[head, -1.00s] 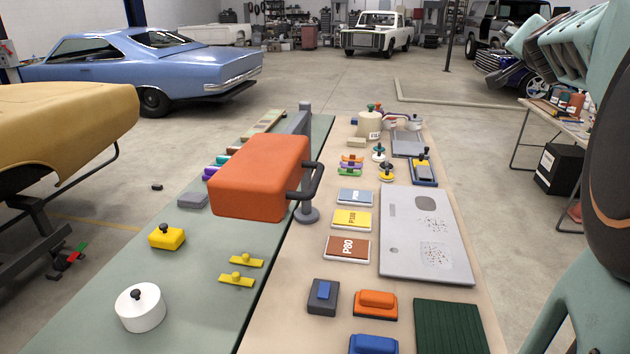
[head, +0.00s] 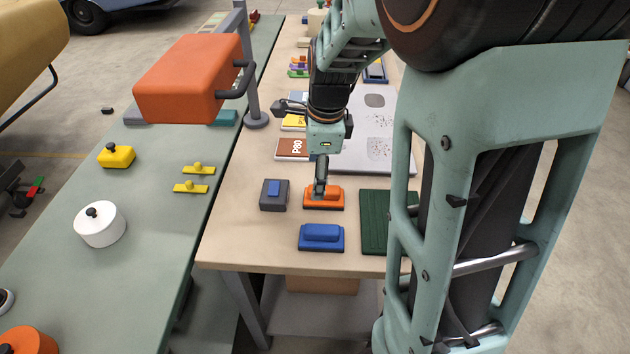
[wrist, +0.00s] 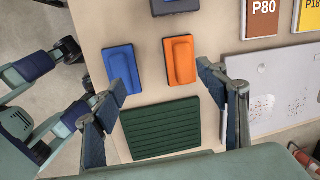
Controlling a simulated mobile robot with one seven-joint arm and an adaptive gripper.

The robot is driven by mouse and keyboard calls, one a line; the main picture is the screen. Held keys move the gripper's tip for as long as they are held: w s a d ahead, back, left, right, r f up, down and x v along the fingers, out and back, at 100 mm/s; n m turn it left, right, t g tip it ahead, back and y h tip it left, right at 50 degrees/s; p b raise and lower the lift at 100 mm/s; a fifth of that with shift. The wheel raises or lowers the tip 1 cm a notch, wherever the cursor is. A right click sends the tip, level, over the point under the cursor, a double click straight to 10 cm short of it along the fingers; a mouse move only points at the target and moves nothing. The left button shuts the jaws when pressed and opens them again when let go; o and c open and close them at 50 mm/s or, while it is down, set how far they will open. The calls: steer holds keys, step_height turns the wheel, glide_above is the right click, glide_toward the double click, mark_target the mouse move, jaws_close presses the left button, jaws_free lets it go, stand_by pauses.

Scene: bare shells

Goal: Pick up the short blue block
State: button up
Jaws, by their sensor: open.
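A low blue block (head: 321,236) with a raised grip lies at the front edge of the beige table. It also shows in the wrist view (wrist: 123,68), left of an orange block (wrist: 179,61) of similar shape. A dark grey block with a small blue top (head: 274,193) lies left of the orange block in the head view. My gripper (head: 320,190) is open and empty, and hides part of the orange block in the head view. In the wrist view its spread fingers (wrist: 162,80) show nearer the camera, the left tip by the blue block's lower end.
A ribbed green pad (wrist: 160,128) lies beside the blocks. Behind them are a P80 pack (head: 293,149) and a grey panel (head: 375,155). An orange box with a handle (head: 190,78) stands out at the left, by a grey post.

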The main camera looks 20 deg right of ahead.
steer(key=m+g, duration=0.1)
steer(key=g, duration=0.1)
glide_above(322, 229)
steer(key=f, duration=0.2)
steer(key=shift+w+a+f, duration=0.15)
steer(key=shift+w+f, duration=0.15)
steer(key=shift+f, duration=0.1)
step_height(322, 229, down, 5)
steer(key=shift+s+r, duration=0.1)
steer(key=shift+s, duration=0.05)
steer(key=shift+s+f, duration=0.1)
steer(key=shift+f, duration=2.85)
steer(key=shift+c, duration=0.5)
steer(key=shift+b, duration=0.3)
steer(key=c, duration=1.2)
